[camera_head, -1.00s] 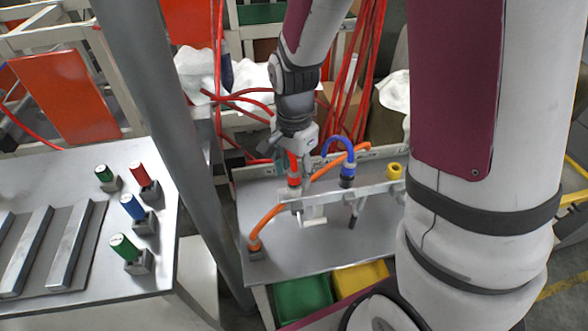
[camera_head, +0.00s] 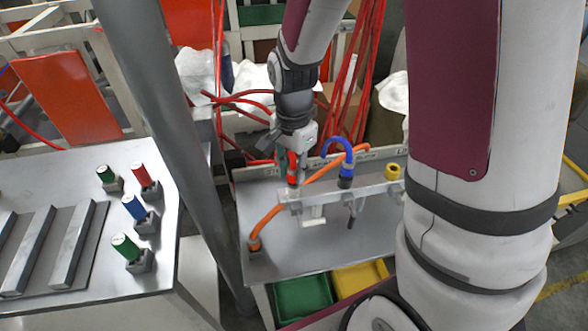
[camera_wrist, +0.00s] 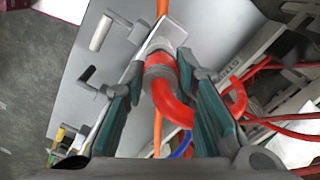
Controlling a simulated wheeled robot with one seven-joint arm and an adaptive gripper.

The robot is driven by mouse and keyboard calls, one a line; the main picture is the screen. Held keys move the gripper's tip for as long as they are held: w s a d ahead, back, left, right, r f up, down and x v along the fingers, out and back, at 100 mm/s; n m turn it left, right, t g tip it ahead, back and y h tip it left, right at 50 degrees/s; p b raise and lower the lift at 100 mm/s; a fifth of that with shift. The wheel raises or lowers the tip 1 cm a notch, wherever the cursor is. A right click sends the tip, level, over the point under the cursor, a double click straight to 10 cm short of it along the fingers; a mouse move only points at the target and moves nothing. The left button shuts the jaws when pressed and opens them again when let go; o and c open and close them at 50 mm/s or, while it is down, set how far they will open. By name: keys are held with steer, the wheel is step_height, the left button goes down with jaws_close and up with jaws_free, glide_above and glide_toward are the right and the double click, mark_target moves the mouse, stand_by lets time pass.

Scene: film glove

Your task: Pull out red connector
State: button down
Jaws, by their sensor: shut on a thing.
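The red connector (camera_head: 292,177) is upright at the left end of the pale bracket rail (camera_head: 365,192). In the wrist view the red connector (camera_wrist: 160,66) has a grey collar and a thick curved red cable, and its far end meets the rail's end plate. I cannot tell how deep it sits there. My gripper (camera_head: 296,168) comes down from above. In the wrist view my gripper (camera_wrist: 163,78) has its green-padded fingers on both sides of the connector, shut on it. The connector's sides are partly hidden by the fingers.
A blue connector (camera_head: 346,172) with a looped cable and a yellow socket (camera_head: 393,171) share the rail. An orange cable (camera_head: 268,217) runs behind the connector to the grey panel (camera_head: 290,258). Green (camera_head: 303,298) and yellow bins sit below. A grey post (camera_head: 170,130) stands left.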

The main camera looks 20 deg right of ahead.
mark_target(293, 168)
steer(key=shift+r, duration=0.15)
stand_by(0.3)
steer(key=shift+r+p, duration=1.35)
steer(key=shift+r, duration=0.75)
steer(key=shift+s+r+p, duration=0.1)
steer(key=shift+r+p, duration=0.8)
steer(key=shift+r, duration=0.65)
steer(key=shift+d, duration=0.1)
